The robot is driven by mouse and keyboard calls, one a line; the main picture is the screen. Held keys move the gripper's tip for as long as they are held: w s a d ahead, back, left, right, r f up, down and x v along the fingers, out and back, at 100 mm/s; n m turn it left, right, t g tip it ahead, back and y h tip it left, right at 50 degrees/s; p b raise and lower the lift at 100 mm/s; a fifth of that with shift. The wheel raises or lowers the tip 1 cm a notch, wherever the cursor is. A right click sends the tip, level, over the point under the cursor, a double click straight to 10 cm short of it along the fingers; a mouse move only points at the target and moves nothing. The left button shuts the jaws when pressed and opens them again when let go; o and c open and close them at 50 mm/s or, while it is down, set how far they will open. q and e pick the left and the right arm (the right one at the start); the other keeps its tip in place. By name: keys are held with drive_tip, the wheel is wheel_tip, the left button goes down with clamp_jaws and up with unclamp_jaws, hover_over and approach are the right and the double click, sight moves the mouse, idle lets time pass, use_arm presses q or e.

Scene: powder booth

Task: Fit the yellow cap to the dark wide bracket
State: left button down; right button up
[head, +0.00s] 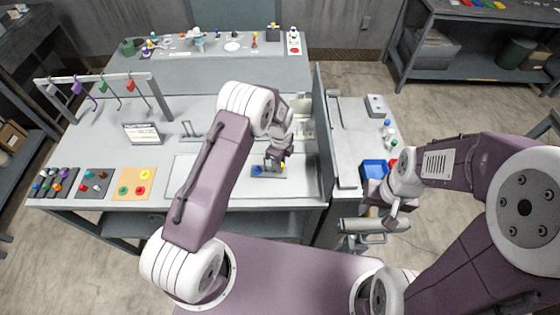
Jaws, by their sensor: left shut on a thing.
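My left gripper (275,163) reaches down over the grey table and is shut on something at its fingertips. A small yellow patch, likely the yellow cap (283,165), shows at the fingertips, largely hidden by them. Just below is a low dark grey wide piece (270,174), likely the dark wide bracket, with a blue cap (257,170) at its left end. I cannot tell whether the yellow patch touches it. My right gripper (391,212) hangs by the right side table, near a grey cylindrical tool; its fingers are too small to read.
A dark upright panel (321,130) stands just right of my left gripper. A hook rack (100,80), a sign (143,134) and mats with small coloured parts, including a yellow mat (135,184), lie left. A blue bin (374,169) sits on the right table.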

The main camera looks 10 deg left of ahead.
use_arm(q)
drive_tip(key=shift+w, duration=0.1)
idle(0.4)
drive_tip(key=shift+f+b, duration=0.95)
drive_tip(key=shift+f, duration=0.1)
drive_tip(key=c, duration=1.2)
unclamp_jaws()
drive_tip(key=shift+o, duration=0.2)
wheel_tip(320, 180, up, 8)
drive_tip(key=b, duration=0.2)
drive_tip(key=shift+b, duration=0.3)
drive_tip(key=shift+r, duration=0.55)
